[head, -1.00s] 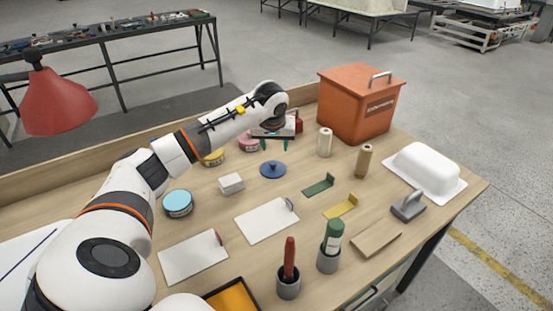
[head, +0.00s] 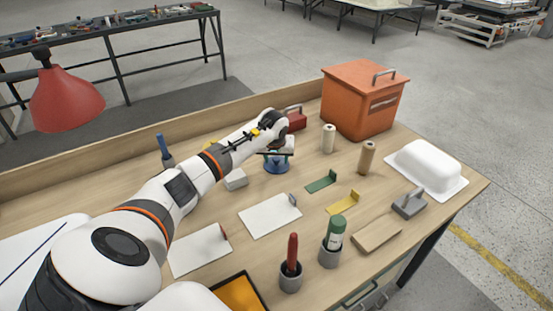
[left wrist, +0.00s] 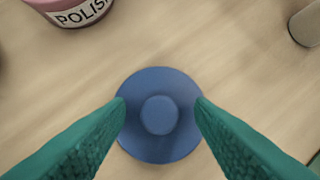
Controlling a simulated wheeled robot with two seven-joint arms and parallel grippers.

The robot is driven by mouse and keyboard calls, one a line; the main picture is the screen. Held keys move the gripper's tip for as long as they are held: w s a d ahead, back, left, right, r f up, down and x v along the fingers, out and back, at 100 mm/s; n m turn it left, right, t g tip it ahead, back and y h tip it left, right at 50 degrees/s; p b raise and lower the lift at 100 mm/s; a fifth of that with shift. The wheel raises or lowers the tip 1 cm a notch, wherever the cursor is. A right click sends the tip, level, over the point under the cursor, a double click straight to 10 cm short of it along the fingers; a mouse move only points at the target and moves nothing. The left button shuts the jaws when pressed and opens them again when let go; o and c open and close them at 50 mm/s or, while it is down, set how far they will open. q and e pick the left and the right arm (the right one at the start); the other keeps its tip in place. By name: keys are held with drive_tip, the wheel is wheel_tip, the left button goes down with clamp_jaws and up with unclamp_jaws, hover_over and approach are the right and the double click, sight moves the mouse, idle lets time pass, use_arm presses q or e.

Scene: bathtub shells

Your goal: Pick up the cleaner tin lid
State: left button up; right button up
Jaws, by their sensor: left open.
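The blue round lid (head: 277,167) with a raised knob lies flat on the workbench, partly hidden under my left gripper in the head view. In the left wrist view the lid (left wrist: 160,142) is centred between the green fingertips. My left gripper (head: 277,155) is open, with one finger on each side of the lid's knob; the left wrist view shows its fingertips (left wrist: 160,102) over the lid's edges and apart from the knob. I cannot tell how high they are above the lid. My right gripper is not in view.
A pink polish tin (left wrist: 75,12) stands beyond the lid. A white block (head: 236,180) is left of it, and a green bracket (head: 321,182) and a cream roll (head: 328,138) are to its right. The orange box (head: 365,100) stands at the back.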

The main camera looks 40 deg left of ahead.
use_arm(q)
clamp_jaws()
drive_tip(key=shift+r, duration=0.1)
